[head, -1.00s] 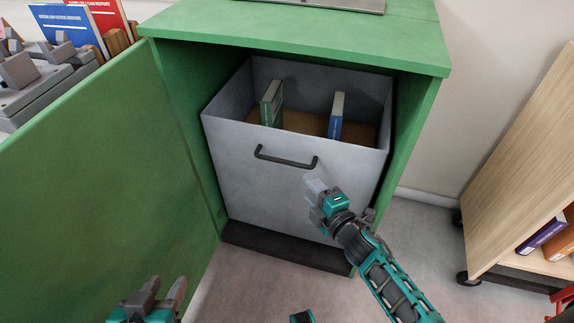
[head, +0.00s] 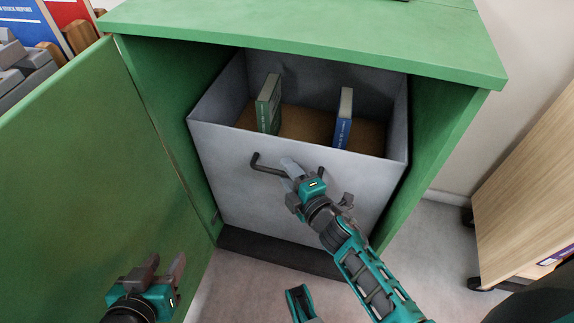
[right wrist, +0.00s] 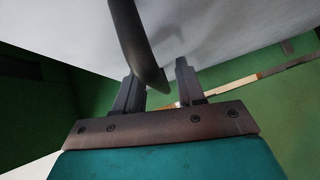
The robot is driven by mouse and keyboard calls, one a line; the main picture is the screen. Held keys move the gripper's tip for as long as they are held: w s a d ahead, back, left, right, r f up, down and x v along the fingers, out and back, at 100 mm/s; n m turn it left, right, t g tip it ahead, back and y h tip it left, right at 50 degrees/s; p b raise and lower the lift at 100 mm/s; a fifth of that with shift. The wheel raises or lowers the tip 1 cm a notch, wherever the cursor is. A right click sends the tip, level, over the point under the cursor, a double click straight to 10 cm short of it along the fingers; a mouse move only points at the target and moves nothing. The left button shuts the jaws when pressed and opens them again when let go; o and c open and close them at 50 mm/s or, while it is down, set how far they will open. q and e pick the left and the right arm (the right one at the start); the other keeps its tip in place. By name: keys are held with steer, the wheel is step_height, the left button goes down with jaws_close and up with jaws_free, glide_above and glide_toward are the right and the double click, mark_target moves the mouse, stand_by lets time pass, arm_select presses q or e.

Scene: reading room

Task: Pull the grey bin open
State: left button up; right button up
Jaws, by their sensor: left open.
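The grey bin (head: 230,165) sits in the opening of the green cabinet (head: 300,30), its open top showing the inside. Its black bar handle (head: 257,165) is on the upper front panel. My right gripper (head: 291,168) is in front of the panel at the handle, covering part of the bar. In the right wrist view the handle (right wrist: 133,35) comes down between the fingertips of my right gripper (right wrist: 160,85), with a gap beside it, so the jaws look open. My left gripper (head: 165,268) is open and empty at lower left, away from the bin.
A green book (head: 268,105) and a blue book (head: 343,118) stand in the bin. The green cabinet door (head: 90,160) is swung open on the left. A wooden shelf cart (head: 530,190) stands on the right.

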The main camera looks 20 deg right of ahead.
steer(key=shift+w+a, duration=0.1)
jaws_close()
stand_by(0.4)
